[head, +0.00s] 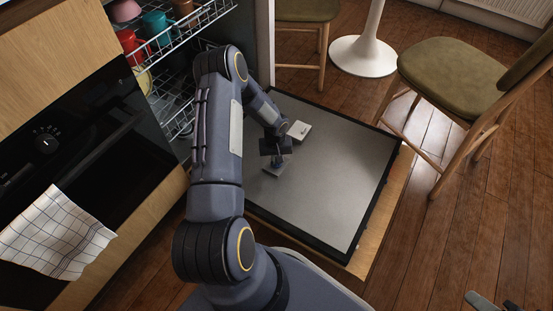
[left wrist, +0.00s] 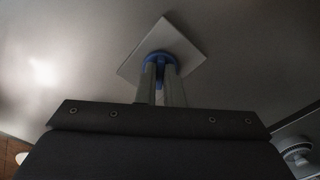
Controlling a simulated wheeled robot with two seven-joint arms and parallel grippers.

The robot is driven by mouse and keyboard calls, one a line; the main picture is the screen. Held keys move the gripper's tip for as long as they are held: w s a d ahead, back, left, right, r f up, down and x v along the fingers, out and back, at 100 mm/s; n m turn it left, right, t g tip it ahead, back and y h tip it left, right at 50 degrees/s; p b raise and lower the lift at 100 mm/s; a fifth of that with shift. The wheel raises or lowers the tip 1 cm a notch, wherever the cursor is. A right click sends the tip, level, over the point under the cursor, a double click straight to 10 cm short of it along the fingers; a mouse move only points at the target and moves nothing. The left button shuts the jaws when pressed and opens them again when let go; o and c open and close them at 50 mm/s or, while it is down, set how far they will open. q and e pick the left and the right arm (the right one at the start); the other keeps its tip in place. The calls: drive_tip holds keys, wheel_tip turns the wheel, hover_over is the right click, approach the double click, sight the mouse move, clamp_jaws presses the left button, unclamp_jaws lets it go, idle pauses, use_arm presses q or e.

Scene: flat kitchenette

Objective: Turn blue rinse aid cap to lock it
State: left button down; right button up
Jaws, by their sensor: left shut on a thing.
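The blue rinse aid cap (left wrist: 160,57) sits on a pale square plate (left wrist: 188,50) set in the inner face of the open dishwasher door, as the left wrist view shows. My left gripper (left wrist: 161,75) is shut on the cap, with one finger on each side of it. In the head view my left gripper (head: 277,160) is over the dishwasher door (head: 340,170) and hides most of the cap. The plate's edge (head: 270,170) shows just below it. How far the cap is turned cannot be told. At the lower right of the head view, a part of my right gripper (head: 488,302) shows.
A second white fitting (head: 299,130) is on the door close beside my left gripper. The dishwasher rack (head: 185,40) holds several mugs at the upper left. An oven with a checked towel (head: 55,232) stands left. A chair (head: 455,75) and table base (head: 362,55) are behind the door.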

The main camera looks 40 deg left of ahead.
use_arm(q)
drive_tip(key=m, duration=0.3)
drive_tip(key=shift+m, duration=0.3)
drive_tip(key=shift+a+m, duration=0.1)
drive_tip(key=shift+m, duration=1.6)
drive_tip(key=shift+s, duration=0.1)
drive_tip(key=c, duration=1.6)
unclamp_jaws()
drive_tip(key=shift+o, duration=0.2)
drive_tip(key=shift+r, duration=0.1)
wheel_tip(320, 180, up, 6)
drive_tip(key=shift+s+a+r+p, duration=0.1)
drive_tip(key=shift+a+r+p, duration=0.05)
drive_tip(key=shift+p, duration=1)
drive_tip(key=shift+r, duration=0.65)
